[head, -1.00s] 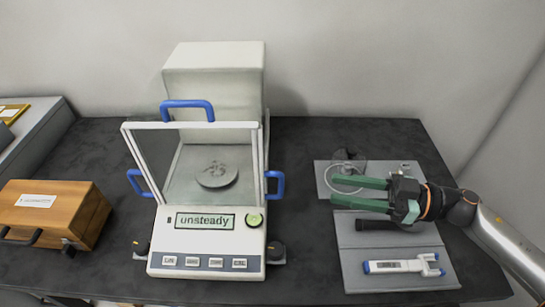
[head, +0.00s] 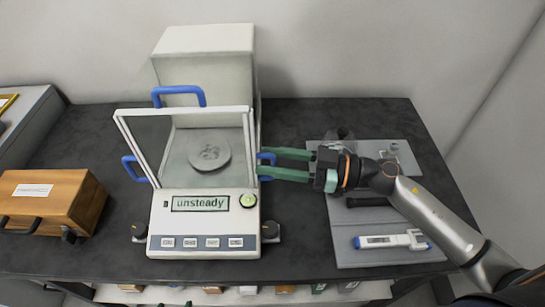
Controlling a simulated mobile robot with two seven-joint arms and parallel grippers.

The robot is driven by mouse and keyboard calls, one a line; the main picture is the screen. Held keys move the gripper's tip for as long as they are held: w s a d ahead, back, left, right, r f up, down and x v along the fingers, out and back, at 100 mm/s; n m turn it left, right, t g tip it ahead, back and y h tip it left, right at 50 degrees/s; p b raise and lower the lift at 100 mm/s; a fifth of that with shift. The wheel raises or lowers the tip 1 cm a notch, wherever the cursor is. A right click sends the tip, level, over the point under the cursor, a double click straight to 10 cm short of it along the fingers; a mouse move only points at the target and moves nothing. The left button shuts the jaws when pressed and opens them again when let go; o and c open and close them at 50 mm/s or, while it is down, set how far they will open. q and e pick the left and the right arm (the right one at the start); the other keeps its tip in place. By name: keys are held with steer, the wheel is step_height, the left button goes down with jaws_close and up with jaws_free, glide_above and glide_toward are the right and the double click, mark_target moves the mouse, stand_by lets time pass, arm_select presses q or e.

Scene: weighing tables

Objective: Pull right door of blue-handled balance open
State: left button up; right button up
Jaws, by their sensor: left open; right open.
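The white balance (head: 205,225) stands on the dark table with blue handles on its top and both sides. Its display reads "unsteady", and a round pan (head: 209,152) shows through the glass. The right door is seen nearly edge-on, so I cannot tell how far it stands open. Its blue handle (head: 267,157) is partly hidden by my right gripper (head: 260,163). This gripper reaches in from the right with its green fingers open, one on the far side and one on the near side of the handle. Whether they touch it is unclear. My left gripper is not in view.
A wooden box (head: 60,201) is at the left. A grey mat (head: 385,256) with a blue-and-white pipette (head: 392,240) and a dark bar (head: 368,202) lies at the right. Small items sit on a shelf below the table's front edge.

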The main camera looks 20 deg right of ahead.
steer(key=shift+a, duration=0.1)
jaws_close()
stand_by(0.3)
stand_by(1.1)
